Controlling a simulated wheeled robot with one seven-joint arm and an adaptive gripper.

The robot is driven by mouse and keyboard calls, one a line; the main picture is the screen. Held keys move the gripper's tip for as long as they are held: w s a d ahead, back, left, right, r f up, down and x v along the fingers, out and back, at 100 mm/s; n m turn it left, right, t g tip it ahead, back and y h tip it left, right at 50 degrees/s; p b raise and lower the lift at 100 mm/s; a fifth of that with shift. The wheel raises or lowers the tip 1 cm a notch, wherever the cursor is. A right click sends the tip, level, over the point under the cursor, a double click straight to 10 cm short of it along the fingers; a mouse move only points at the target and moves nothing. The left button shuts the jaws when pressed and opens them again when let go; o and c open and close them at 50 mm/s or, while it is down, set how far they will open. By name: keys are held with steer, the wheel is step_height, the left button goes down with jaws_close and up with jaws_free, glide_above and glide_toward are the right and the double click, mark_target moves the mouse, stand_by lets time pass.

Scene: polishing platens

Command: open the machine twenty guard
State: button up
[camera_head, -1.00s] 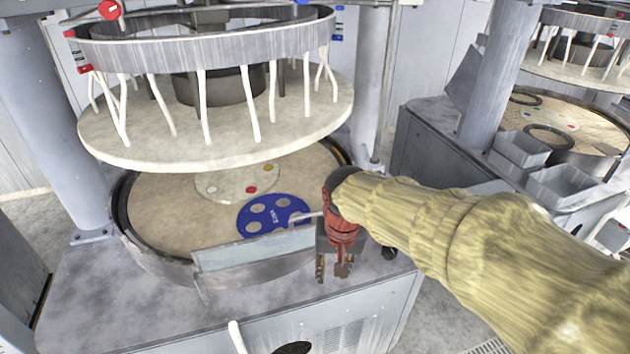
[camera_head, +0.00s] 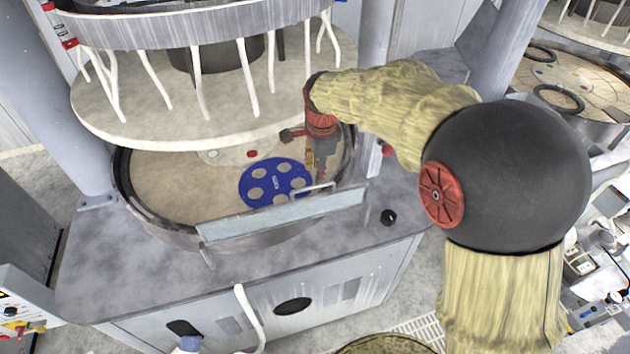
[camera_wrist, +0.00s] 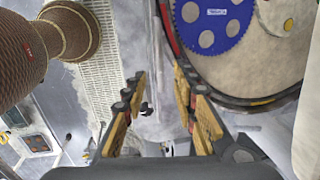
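The guard (camera_head: 285,214) is a pale, narrow panel with a bar handle (camera_head: 313,191), standing along the front rim of the near polishing machine (camera_head: 130,255). No machine number is readable. My gripper (camera_head: 314,172) hangs over the right front part of the platen, just above and behind the handle as seen in the head view. In the wrist view my gripper (camera_wrist: 161,82) has its fingers well apart, with nothing held between them. I cannot pick out the handle in the wrist view. Whether a finger touches the handle is unclear.
A blue carrier disc (camera_head: 275,182) lies on the platen. The large upper plate (camera_head: 170,115) with white tubes hangs above it, close to my gripper. A black knob (camera_head: 388,217) stands on the deck. A column (camera_head: 374,60) rises behind. Another machine (camera_head: 570,95) stands at right.

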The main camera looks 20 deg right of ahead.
mark_target(314, 186)
steer(key=f, duration=0.3)
steer(key=w+f+p, duration=0.1)
steer(key=f, duration=0.3)
steer(key=shift+w, duration=0.2)
steer(key=shift+c, duration=0.5)
jaws_close()
